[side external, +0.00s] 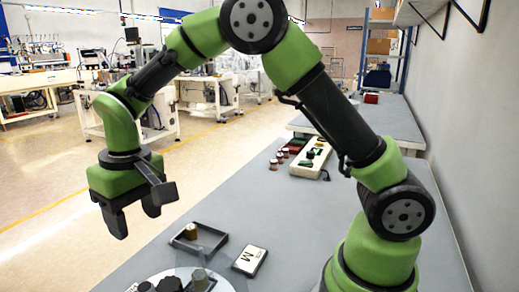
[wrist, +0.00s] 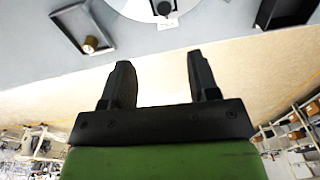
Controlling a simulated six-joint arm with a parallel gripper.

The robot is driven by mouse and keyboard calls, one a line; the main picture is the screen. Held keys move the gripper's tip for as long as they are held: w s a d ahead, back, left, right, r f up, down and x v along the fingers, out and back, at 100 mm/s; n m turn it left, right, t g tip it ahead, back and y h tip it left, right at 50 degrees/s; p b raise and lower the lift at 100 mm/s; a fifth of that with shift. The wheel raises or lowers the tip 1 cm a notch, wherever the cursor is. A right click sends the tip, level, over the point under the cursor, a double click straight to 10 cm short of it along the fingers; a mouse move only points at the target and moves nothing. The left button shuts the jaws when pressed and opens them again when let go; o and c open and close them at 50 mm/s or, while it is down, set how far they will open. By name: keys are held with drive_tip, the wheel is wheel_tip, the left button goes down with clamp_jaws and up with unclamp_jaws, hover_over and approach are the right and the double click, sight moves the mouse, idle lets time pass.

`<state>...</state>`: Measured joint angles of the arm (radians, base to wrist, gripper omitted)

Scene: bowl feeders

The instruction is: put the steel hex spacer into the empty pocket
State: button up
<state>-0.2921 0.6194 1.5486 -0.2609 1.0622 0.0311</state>
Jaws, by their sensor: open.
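My gripper (side external: 136,224) is open and empty, raised in the air to the left of the bench. In the wrist view its two fingers (wrist: 160,62) are spread with nothing between them. A round pale plate (side external: 225,286) is cut off at the bottom of the side view; a grey upright piece (side external: 200,280) on it may be the steel hex spacer, but its shape is too small to tell. Dark pieces (side external: 170,285) stand beside it. The plate also shows at the top edge of the wrist view (wrist: 190,8). I cannot make out an empty pocket.
A dark shallow tray (side external: 221,246) holds a brass-coloured piece (side external: 191,231); the tray also shows in the wrist view (wrist: 64,31). A card marked M (side external: 249,260) lies to its right. A pale holder (side external: 310,160) and small red-and-white pieces (side external: 280,160) stand farther back. Bench between is clear.

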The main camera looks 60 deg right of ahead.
drive_tip(key=s+d+r+m+t+y, duration=0.1)
drive_tip(key=s+d+r+m+t, duration=0.3)
drive_tip(key=s+r, duration=0.65)
drive_tip(key=s+d+r+t, duration=0.2)
drive_tip(key=s+d, duration=0.2)
drive_tip(key=s, duration=0.5)
drive_tip(key=shift+s+t+y, duration=0.3)
drive_tip(key=shift+s, duration=0.05)
